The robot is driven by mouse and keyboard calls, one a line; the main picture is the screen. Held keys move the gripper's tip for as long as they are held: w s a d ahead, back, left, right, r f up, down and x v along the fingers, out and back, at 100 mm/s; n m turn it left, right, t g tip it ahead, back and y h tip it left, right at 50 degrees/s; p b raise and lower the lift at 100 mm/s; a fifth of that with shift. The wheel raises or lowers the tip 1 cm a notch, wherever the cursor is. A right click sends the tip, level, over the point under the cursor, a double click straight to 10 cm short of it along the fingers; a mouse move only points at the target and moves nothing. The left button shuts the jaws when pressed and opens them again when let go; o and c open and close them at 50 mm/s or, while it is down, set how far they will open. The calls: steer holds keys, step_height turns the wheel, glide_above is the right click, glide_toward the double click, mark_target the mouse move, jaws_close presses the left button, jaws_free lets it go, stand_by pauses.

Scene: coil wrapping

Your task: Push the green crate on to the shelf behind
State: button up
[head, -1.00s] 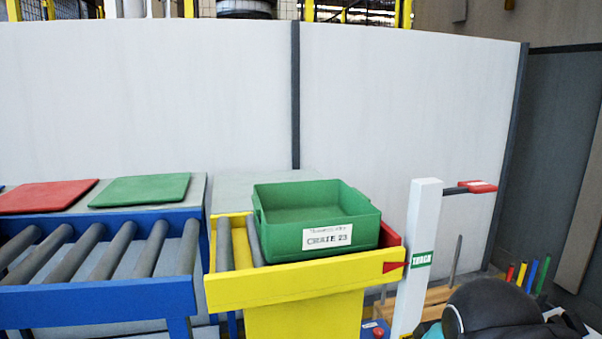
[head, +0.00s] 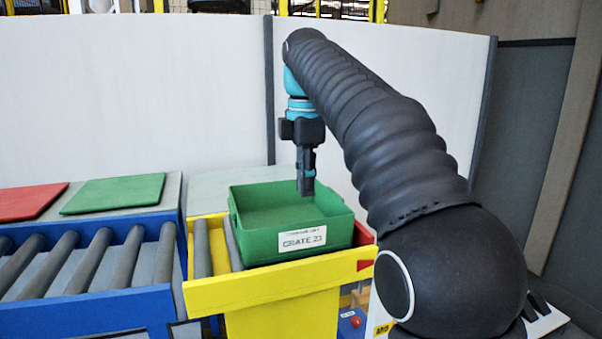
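The green crate (head: 262,242), with a white label reading CRATE 23, sits on the yellow roller stand (head: 262,288), slightly turned. It looks empty as far as I can see. The grey shelf (head: 222,181) lies directly behind it. My gripper (head: 306,190) points straight down over the right part of the crate, its fingers close together with nothing visible between them. The fingertips overlap the crate's opening in the picture; I cannot tell whether they are inside it or above it.
A blue roller conveyor (head: 95,305) stands at the left. A red mat (head: 27,200) and a green mat (head: 115,193) lie on the surface behind it. A pale wall panel (head: 140,90) rises behind the shelf. A red block (head: 365,252) is at the stand's right end.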

mark_target(302, 255)
steer(key=shift+w+a+r+n, duration=0.1)
steer(key=shift+w+a+n, duration=0.2)
steer(key=shift+n, duration=0.1)
steer(key=shift+f, duration=0.2)
step_height(302, 255, down, 13)
steer(key=b, duration=0.3)
steer(key=shift+f, duration=0.15)
jaws_close()
